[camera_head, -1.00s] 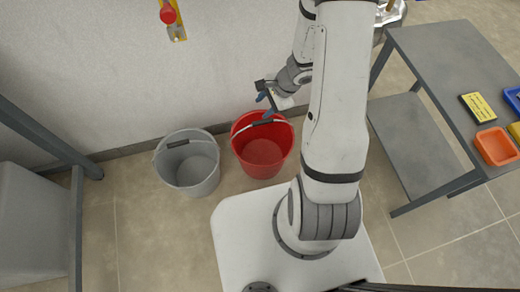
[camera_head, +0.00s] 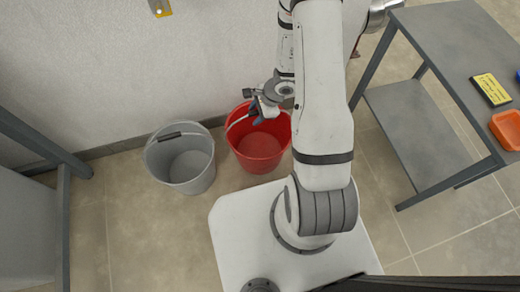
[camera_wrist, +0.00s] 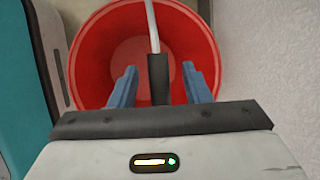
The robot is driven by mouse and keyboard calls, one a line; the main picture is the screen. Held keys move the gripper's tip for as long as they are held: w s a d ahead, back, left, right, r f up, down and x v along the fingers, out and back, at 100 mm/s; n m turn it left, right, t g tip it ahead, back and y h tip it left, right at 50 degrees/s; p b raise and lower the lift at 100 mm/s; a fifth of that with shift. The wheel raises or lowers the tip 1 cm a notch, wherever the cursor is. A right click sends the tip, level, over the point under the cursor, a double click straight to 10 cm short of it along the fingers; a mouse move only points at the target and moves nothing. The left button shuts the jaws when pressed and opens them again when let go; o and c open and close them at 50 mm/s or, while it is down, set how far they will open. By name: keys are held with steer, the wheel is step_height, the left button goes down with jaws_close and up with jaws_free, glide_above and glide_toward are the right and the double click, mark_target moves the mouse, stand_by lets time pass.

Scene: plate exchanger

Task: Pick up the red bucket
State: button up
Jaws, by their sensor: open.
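The red bucket (camera_head: 258,153) stands upright on the floor by the wall, right of a grey bucket, in the head view. It fills much of the wrist view (camera_wrist: 85,60), where I look down into it; it looks empty. Its handle (camera_wrist: 158,78), a pale wire with a dark grip, runs between my fingers in the wrist view. My gripper (camera_head: 257,112) is over the bucket's far rim. In the wrist view its blue fingers (camera_wrist: 160,88) are open, one on each side of the dark grip, with gaps on both sides. In the head view my wrist hides part of the handle.
The grey bucket (camera_head: 187,165) stands close on the left. The white wall (camera_head: 130,60) is just behind both buckets. A grey table (camera_head: 450,60) with an orange bin (camera_head: 508,128) and a yellow box (camera_head: 490,88) is at right. Floor at lower left is clear.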

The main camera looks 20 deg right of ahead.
steer(key=shift+c, duration=0.5)
jaws_close()
stand_by(0.8)
